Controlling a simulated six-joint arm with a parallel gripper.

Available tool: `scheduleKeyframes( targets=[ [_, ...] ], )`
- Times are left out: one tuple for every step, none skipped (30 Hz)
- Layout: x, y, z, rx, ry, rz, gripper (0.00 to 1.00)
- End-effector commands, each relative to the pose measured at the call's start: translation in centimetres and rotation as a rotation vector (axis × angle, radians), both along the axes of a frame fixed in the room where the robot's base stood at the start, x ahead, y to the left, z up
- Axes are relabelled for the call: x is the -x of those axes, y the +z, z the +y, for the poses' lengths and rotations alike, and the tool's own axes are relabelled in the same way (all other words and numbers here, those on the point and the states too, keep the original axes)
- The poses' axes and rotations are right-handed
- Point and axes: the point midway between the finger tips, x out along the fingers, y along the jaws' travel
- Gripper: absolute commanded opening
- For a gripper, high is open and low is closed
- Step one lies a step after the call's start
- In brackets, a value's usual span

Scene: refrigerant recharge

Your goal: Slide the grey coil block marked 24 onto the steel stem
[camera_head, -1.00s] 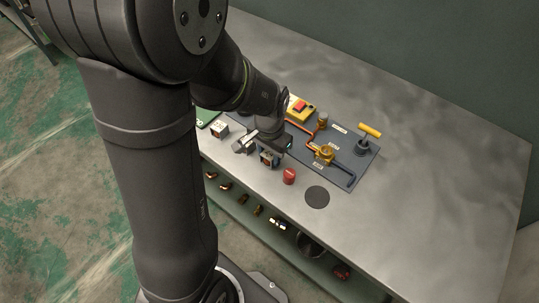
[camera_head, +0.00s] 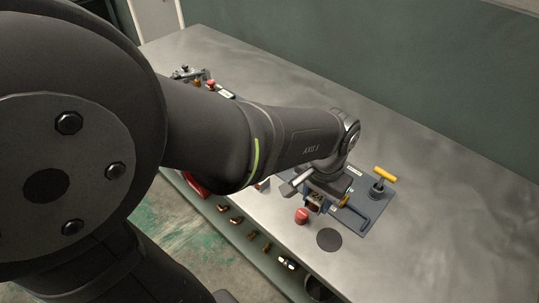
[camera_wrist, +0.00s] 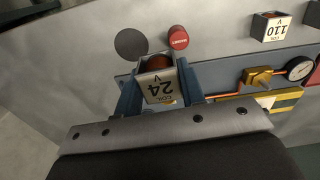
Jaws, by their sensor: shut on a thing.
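The grey coil block marked 24 (camera_wrist: 160,88) is between the two blue fingers of my gripper (camera_wrist: 159,74) in the wrist view. My gripper is shut on it; its label faces the camera and reads upside down. In the head view my gripper (camera_head: 316,203) holds the block over the front edge of the dark panel, just right of the red cap. The block's underside and its height above the panel cannot be told. I cannot make out the steel stem in either view; my arm and gripper cover part of the panel.
The red cap (camera_head: 302,216) and a flat black disc (camera_head: 329,239) lie in front of the panel (camera_head: 377,208). A yellow T-handle (camera_head: 385,174) stands at its right. The wrist view shows a block marked 110 (camera_wrist: 272,27), a brass valve (camera_wrist: 257,77) and a gauge (camera_wrist: 299,68).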

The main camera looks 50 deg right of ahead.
Motion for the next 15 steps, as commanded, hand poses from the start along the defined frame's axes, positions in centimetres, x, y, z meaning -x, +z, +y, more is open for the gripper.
scheduleKeyframes(
  targets=[
    [-0.7,0.2,-0.8,0.000,0.025,0.000,0.14],
    [-1.2,0.3,-1.4,-0.001,0.044,0.000,0.14],
    [-2.2,0.4,-2.3,0.000,0.075,0.000,0.14],
    [-3.0,0.5,-3.1,0.000,0.100,0.000,0.14],
    [-3.9,0.6,-3.9,0.000,0.127,0.000,0.14],
    [-5.3,0.7,-4.9,-0.001,0.166,0.000,0.14],
    [-6.4,0.7,-5.7,-0.001,0.195,0.000,0.14],
    [-7.5,0.8,-6.5,0.000,0.225,0.000,0.14],
    [-9.0,0.9,-7.4,-0.001,0.262,0.000,0.14],
    [-10.2,0.9,-8.0,-0.001,0.290,0.000,0.14],
    [-11.3,0.9,-8.6,0.000,0.317,0.000,0.14],
    [-12.7,0.9,-9.3,0.000,0.351,0.000,0.14],
    [-13.8,0.9,-9.7,0.000,0.374,0.000,0.14],
    [-14.7,0.9,-10.1,-0.001,0.394,0.000,0.14],
    [-15.8,0.9,-10.5,-0.001,0.420,0.000,0.14]
  ],
)
